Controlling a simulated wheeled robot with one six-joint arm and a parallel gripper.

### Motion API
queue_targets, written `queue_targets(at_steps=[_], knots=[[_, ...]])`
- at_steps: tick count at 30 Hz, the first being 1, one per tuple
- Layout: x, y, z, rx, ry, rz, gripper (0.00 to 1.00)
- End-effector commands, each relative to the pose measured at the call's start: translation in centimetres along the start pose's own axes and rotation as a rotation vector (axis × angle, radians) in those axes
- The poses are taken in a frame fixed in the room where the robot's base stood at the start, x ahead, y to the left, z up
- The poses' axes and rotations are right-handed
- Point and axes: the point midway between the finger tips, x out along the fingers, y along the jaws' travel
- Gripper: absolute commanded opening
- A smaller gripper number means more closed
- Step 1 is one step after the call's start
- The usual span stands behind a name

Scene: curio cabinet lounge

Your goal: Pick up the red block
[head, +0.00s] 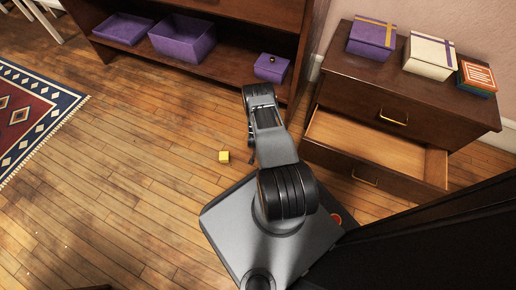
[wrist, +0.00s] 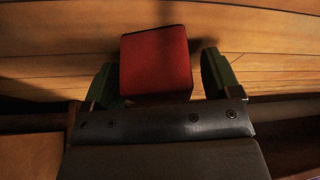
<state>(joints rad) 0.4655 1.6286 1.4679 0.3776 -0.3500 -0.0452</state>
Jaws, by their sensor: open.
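The red block (wrist: 156,62) shows in the wrist view on a wood-planked surface. It sits between the two green fingers of my gripper (wrist: 158,80). The gripper is open, with a finger on each side of the block. A narrow gap shows at the right finger; the left finger is close to the block, and I cannot tell if it touches. In the head view the block and my fingertips are hidden behind my own arm.
An open, empty-looking drawer (head: 375,145) juts from the dresser at the right. Gift boxes (head: 430,55) stand on its top. A low shelf (head: 215,65) with purple boxes (head: 183,38) is behind. A yellow block (head: 224,157) lies on the floor, with clear boards to its left.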

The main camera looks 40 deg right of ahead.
Motion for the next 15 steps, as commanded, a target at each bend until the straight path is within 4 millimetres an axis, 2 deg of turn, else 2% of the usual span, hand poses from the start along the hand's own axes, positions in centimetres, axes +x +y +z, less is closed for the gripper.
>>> queue_targets(at_steps=[5, 15], knots=[[-0.05, 0.00, -0.04, 0.000, 0.000, 0.000, 0.83], [-0.06, -0.01, -0.05, 0.001, 0.000, 0.000, 0.51]])
